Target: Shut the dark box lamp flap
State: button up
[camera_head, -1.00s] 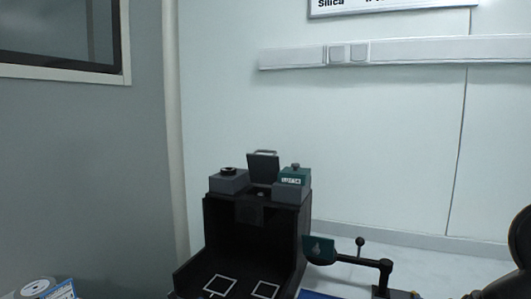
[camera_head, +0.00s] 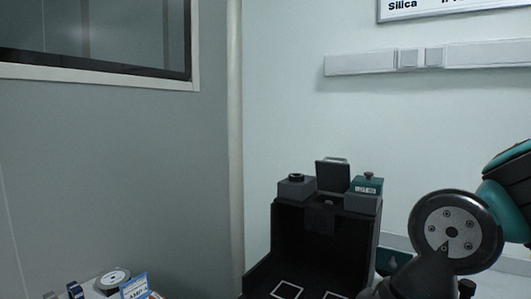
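The dark box (camera_head: 302,238) is a black open-fronted cabinet low in the middle of the head view. On its top, between two grey blocks, the lamp flap (camera_head: 332,174) stands raised, a small dark panel with a light handle along its upper edge. My arm shows at the right, a large round joint and teal link, beside the box and apart from the flap. My gripper is not in view.
A grey block with a black knob (camera_head: 296,187) stands left of the flap, and a green-topped block (camera_head: 366,190) stands right. White-outlined squares mark the box floor. A round white item (camera_head: 113,280) and a blue label (camera_head: 134,287) lie lower left. A grey wall is left.

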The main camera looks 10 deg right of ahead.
aim_at(331, 177)
jog(key=u, duration=0.45)
jog(key=i, duration=0.85)
jog(key=u, duration=0.25)
